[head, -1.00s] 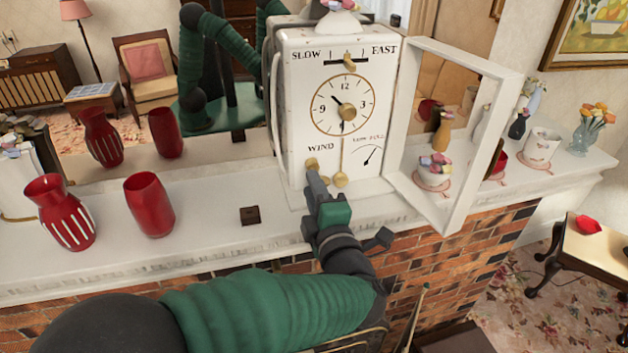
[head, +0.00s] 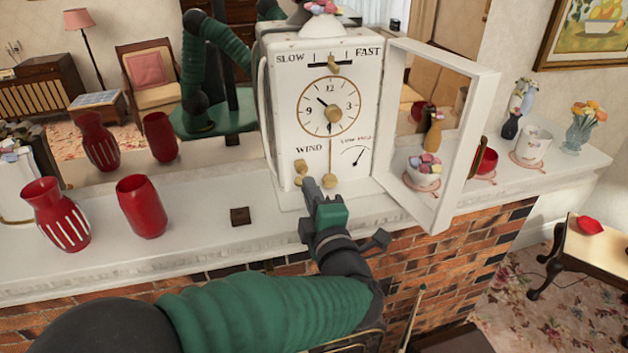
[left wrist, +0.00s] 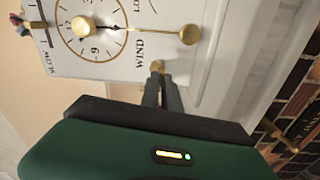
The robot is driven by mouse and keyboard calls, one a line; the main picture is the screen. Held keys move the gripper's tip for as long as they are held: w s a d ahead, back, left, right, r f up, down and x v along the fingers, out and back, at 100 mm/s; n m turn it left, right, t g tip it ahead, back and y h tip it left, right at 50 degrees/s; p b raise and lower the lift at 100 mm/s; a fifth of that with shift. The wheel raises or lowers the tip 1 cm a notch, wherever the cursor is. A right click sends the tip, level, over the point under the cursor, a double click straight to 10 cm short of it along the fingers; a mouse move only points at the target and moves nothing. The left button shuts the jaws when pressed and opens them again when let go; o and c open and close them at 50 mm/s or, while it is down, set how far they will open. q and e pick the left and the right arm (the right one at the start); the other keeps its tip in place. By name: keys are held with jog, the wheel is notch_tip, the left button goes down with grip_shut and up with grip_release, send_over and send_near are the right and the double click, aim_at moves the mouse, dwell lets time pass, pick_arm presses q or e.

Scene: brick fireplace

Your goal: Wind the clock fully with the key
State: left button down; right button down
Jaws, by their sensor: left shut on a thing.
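The white clock (head: 285,128) stands on the mantel, with a round dial, a brass pendulum (head: 330,181) and a small wind gauge (head: 357,156). It also shows turned on its side in the left wrist view (left wrist: 105,66). The brass key (head: 300,168) is at the clock's lower left front, below the word WIND; it also shows in the left wrist view (left wrist: 157,67). My left gripper (head: 307,184) is shut on the key, its fingertips at the key's lower end. The fingers show close together in the left wrist view (left wrist: 161,82). My right gripper is out of view.
The clock's white frame door (head: 455,150) stands open on the right. Red vases (head: 141,205) stand left, and a small dark block (head: 240,216) sits on the mantel (head: 190,230). A flower bowl (head: 424,180) and other ornaments stand right. A mirror is behind.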

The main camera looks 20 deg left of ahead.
pick_arm(q)
jog(key=m+p, duration=0.2)
jog(key=shift+s+a+m+p, duration=0.1)
jog(key=shift+m+p, duration=0.2)
jog(key=shift+p, duration=0.05)
jog(key=shift+m+p, duration=0.6)
jog(key=shift+m, duration=0.1)
jog(key=shift+f+m, duration=0.1)
jog(key=shift+m, duration=0.2)
jog(key=shift+f, duration=0.15)
